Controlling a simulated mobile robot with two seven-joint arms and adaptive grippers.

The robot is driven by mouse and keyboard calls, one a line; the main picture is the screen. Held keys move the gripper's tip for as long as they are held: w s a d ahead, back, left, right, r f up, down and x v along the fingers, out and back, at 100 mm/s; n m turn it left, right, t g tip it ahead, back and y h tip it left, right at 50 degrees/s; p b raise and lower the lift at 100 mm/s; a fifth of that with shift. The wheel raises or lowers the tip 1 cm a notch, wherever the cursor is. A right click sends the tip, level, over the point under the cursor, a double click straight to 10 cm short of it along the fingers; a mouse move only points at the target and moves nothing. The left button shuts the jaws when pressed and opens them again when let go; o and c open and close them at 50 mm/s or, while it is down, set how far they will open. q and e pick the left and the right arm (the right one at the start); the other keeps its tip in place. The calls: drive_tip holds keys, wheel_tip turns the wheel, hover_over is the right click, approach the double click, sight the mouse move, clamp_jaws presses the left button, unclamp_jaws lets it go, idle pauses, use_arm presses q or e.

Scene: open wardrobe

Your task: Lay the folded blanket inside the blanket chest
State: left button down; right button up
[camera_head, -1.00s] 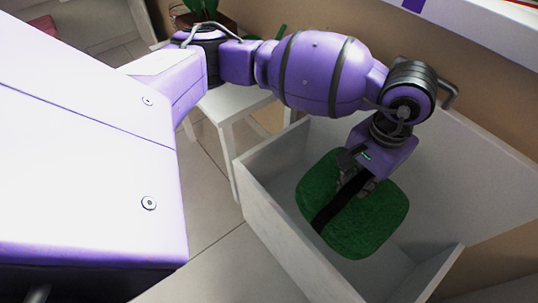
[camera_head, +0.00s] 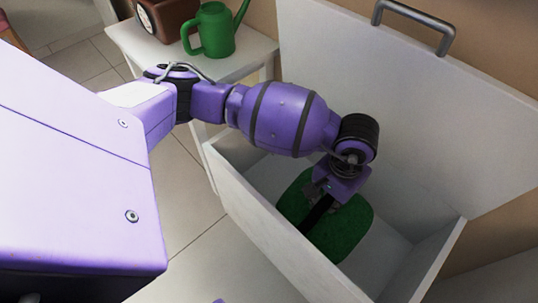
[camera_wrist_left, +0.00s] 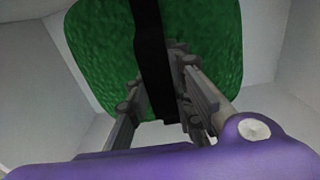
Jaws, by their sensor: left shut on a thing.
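The folded blanket (camera_head: 345,232) is green with a dark strap across it. It is inside the open white blanket chest (camera_head: 268,222), within its walls; whether it rests on the floor I cannot tell. My left gripper (camera_head: 330,203) reaches down into the chest and is shut on the blanket's strap. In the left wrist view the blanket (camera_wrist_left: 90,45) fills the top middle, and the gripper's fingers (camera_wrist_left: 165,105) close on the dark strap. The gripper and forearm hide part of the blanket. My right gripper is not in view.
The chest's lid (camera_head: 400,90) stands raised at the back, with a grey handle (camera_head: 415,22). Tiled floor lies in front.

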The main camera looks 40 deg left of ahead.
use_arm(q)
drive_tip(key=shift+f, duration=0.9)
drive_tip(key=shift+w+f+b, duration=0.1)
drive_tip(key=shift+f+b, duration=0.25)
drive_tip(key=shift+f, duration=0.15)
wheel_tip(320, 180, down, 5)
drive_tip(key=shift+r+b, duration=0.15)
drive_tip(key=shift+b, duration=0.8)
drive_tip(key=shift+f, duration=0.4)
drive_tip(key=c, duration=1.6)
unclamp_jaws()
drive_tip(key=shift+o, duration=0.2)
